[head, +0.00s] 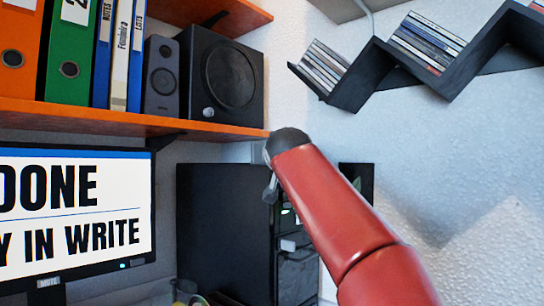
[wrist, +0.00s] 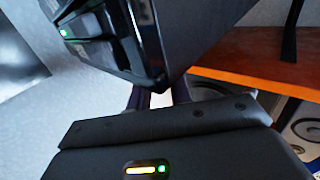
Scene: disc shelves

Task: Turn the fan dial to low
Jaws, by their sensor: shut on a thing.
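A black computer tower (head: 222,230) stands under the orange shelf in the head view, a small green light on its front. My gripper (head: 270,190) is at the upper part of the tower's front edge. In the wrist view, the tower (wrist: 205,35) fills the top, and my gripper (wrist: 160,98) reaches to its lower corner. The fingers are mostly hidden behind the dark gripper body. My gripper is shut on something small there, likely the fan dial. The dial itself is hidden, so I cannot read its setting.
The orange shelf (head: 100,117) with speakers (head: 222,75) and binders runs above the tower. A monitor (head: 75,215) stands at the left. A black zigzag disc shelf (head: 460,70) hangs on the right wall. Bare wall is at the lower right.

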